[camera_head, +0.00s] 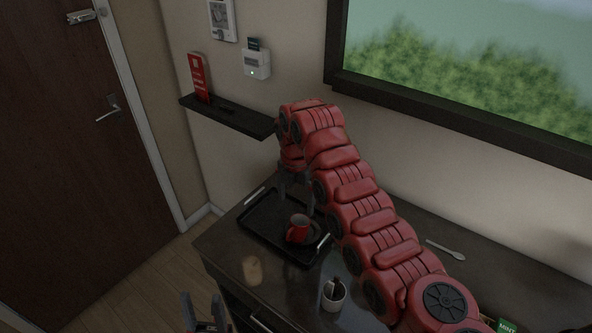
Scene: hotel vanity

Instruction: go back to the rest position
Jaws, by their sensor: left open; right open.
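My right arm reaches in from the right across the vanity. Its gripper (296,204) points down over the black tray (262,243), open, just behind a red mug (297,228). The mug stands upright on a dark saucer (314,238) on the tray. I cannot tell whether the fingers touch the tray or mug. My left gripper (203,298) is open and empty at the bottom left, in front of the vanity's edge.
A white cup (333,295) with dark items in it stands in front of my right arm. A spoon (446,250) lies behind it. A wall shelf (228,115) with a red card (199,77) is near my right wrist. A green mint packet (506,326) is lower right.

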